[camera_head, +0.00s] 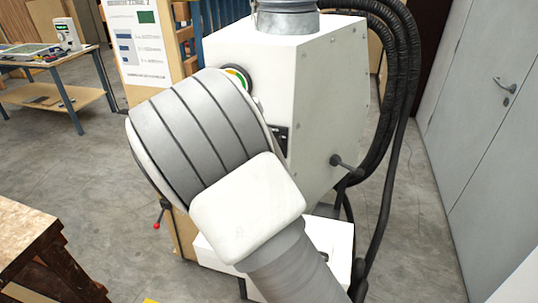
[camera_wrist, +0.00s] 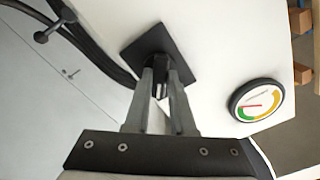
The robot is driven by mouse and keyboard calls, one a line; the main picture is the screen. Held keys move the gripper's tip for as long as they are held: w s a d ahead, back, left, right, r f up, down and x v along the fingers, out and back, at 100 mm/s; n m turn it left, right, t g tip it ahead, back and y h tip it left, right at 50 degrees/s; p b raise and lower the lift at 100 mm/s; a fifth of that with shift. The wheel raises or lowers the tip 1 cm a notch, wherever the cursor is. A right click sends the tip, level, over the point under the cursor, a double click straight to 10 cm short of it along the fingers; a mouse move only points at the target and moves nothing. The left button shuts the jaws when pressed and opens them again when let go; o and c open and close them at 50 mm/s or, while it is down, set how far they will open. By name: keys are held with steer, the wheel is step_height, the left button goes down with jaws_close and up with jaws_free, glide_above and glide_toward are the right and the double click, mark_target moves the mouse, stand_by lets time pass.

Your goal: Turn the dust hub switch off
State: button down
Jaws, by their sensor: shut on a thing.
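The dust hub (camera_head: 325,95) is a white cabinet with a metal duct on top. Its switch (camera_wrist: 160,66) is a dark knob on a square black plate (camera_wrist: 137,52), in the upper middle of the wrist view. My gripper (camera_wrist: 162,88) is shut on the switch, one grey finger on each side of the knob. In the head view my arm hides the gripper and the knob; only part of a dark plate (camera_head: 283,140) shows at the arm's edge. I cannot read any switch markings.
A round gauge (camera_wrist: 255,100) is beside the switch plate. Black hoses (camera_head: 400,100) run down the cabinet's right side, and a dark handle (camera_head: 345,161) sticks out there. A wooden bench (camera_head: 35,240) stands at lower left. Grey doors (camera_head: 485,110) are at right.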

steer(key=shift+n+p, duration=0.35)
steer(key=shift+n, duration=3.45)
steer(key=c, duration=0.8)
jaws_free()
steer(key=shift+o, duration=0.2)
steer(key=shift+s, duration=0.1)
steer(key=b+v, duration=0.1)
steer(key=v, duration=1.6)
steer(key=shift+b, duration=0.3)
steer(key=shift+s, duration=0.15)
